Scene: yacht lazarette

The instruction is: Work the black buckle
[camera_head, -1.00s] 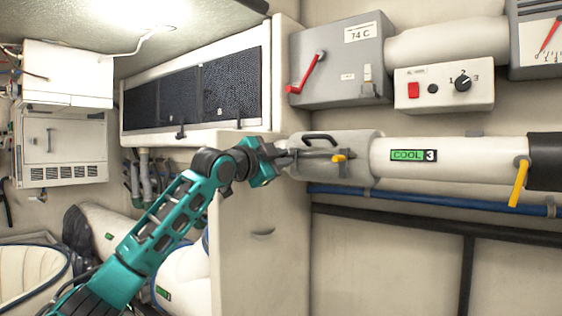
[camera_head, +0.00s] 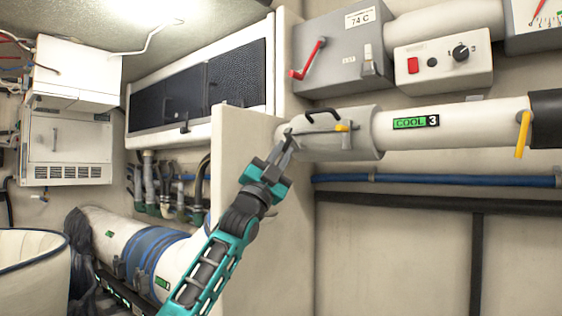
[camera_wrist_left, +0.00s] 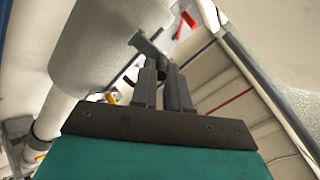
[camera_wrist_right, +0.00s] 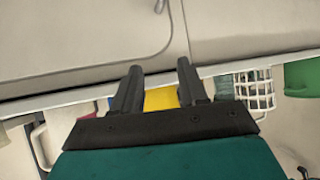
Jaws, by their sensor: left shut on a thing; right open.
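A grey sleeve (camera_head: 358,148) sits on the white pipe, with a black arched handle (camera_head: 323,114) on top and a thin rod ending in a yellow tab (camera_head: 343,128) along its front. My left gripper (camera_head: 287,142) is at the sleeve's left end, fingers pointing up, shut on a dark grey flat lever. That lever (camera_wrist_left: 147,44) shows at the fingertips in the left wrist view, beside the sleeve (camera_wrist_left: 105,45). I cannot tell whether the lever is part of the black buckle. My right gripper (camera_wrist_right: 155,85) is open and empty, out of the head view.
A grey box with a red lever (camera_head: 308,60) and a control box with a knob (camera_head: 443,58) are above the pipe. A yellow valve handle (camera_head: 522,135) hangs at right. A blue pipe (camera_head: 430,180) runs below. A beige cabinet (camera_head: 250,220) stands behind my left arm.

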